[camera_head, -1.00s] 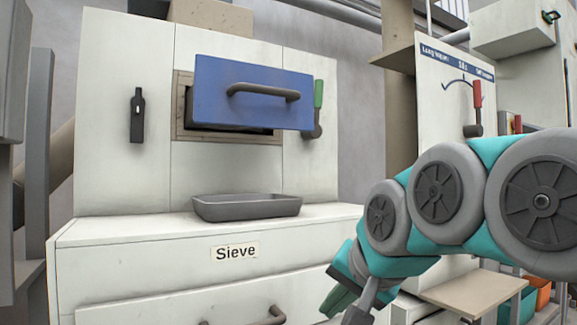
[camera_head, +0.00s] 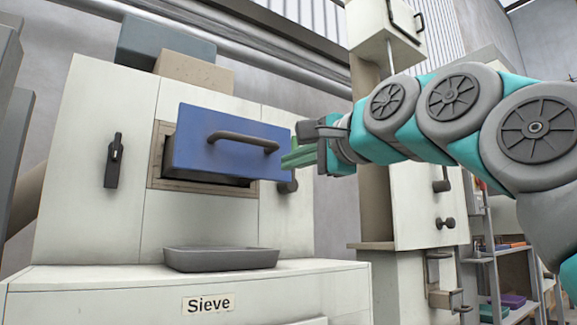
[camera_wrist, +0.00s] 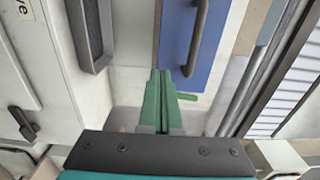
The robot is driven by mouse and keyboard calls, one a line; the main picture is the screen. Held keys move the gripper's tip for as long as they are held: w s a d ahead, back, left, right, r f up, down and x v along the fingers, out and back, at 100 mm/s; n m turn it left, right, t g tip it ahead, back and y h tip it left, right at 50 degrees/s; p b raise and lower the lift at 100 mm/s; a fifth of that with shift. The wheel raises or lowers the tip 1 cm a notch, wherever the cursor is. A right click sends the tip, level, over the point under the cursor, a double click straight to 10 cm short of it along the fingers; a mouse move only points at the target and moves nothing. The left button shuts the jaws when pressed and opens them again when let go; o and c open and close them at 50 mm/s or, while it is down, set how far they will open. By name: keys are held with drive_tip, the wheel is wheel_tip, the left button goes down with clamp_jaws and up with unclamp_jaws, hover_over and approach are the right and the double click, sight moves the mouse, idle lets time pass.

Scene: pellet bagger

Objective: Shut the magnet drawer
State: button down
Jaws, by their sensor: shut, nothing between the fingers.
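The magnet drawer has a blue front (camera_head: 205,155) with a dark bar handle (camera_head: 243,141). It stands out from its wooden-framed opening in the white cabinet, with a dark gap behind its lower edge. In the wrist view the blue front (camera_wrist: 208,62) and its handle (camera_wrist: 197,35) lie just beyond the fingertips. My gripper (camera_head: 286,160) has green fingers, shut and empty, at the right edge of the blue front. In the wrist view my gripper (camera_wrist: 161,75) points toward the cabinet beside the drawer. I cannot tell whether the fingers touch the drawer.
A grey tray (camera_head: 220,260) sits on the ledge below the drawer, above the Sieve label (camera_head: 208,304). A dark latch (camera_head: 114,160) is on the cabinet's left panel. A white cabinet (camera_head: 425,205) and shelves (camera_head: 495,270) stand at the right.

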approach(251, 176)
drive_tip(key=x, duration=0.3)
drive_tip(key=shift+p+x, duration=0.75)
drive_tip(key=shift+x, duration=1.15)
drive_tip(key=shift+a, duration=0.1)
drive_tip(key=p+x, duration=1.1)
drive_tip(key=x, duration=0.6)
drive_tip(key=shift+r+p, duration=0.1)
drive_tip(key=shift+p, duration=0.25)
drive_tip(key=shift+s+r, duration=0.1)
drive_tip(key=shift+s, duration=0.05)
